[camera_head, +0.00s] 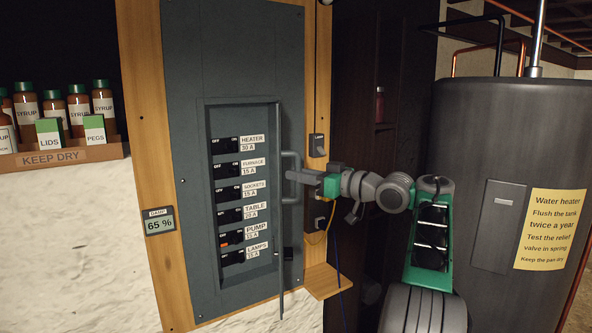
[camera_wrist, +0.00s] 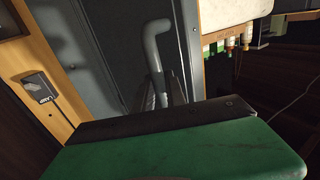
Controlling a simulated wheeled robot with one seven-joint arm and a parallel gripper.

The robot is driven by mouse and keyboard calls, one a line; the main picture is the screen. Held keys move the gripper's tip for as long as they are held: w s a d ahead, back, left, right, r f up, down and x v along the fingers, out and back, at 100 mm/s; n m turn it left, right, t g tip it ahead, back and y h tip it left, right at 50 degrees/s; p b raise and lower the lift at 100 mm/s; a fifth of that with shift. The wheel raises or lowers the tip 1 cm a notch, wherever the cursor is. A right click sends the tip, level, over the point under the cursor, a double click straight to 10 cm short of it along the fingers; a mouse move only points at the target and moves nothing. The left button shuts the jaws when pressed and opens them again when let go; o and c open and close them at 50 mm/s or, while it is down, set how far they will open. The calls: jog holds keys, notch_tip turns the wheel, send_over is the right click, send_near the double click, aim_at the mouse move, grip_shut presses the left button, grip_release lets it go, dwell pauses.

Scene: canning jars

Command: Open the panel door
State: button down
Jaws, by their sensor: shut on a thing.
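The grey breaker panel (camera_head: 190,80) is set in a wooden frame on the wall. Its panel door (camera_head: 280,230) stands swung out, seen nearly edge-on in the head view, so the labelled breaker switches (camera_head: 230,190) inside show. A grey bar handle (camera_head: 291,165) sticks out from the door's right face. My gripper (camera_head: 291,177) is at this handle, shut on it. In the wrist view the handle (camera_wrist: 154,45) runs down between my fingers (camera_wrist: 160,95); the green wrist body hides much of the lower picture.
A wooden ledge (camera_head: 328,281) and a lamp switch (camera_head: 318,145) are right of the door. A large grey water heater (camera_head: 470,130) stands at the right. A shelf (camera_head: 75,155) with syrup jars is at the left. A humidity gauge (camera_head: 159,221) hangs on the frame.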

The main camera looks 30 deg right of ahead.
jog(key=shift+d+r, duration=0.3)
jog(key=shift+f, duration=0.15)
jog(key=c, duration=1.7)
grip_release()
jog(key=shift+w, duration=0.1)
jog(key=shift+o, duration=0.6)
jog(key=shift+w+f, duration=0.15)
jog(key=shift+o, duration=1.1)
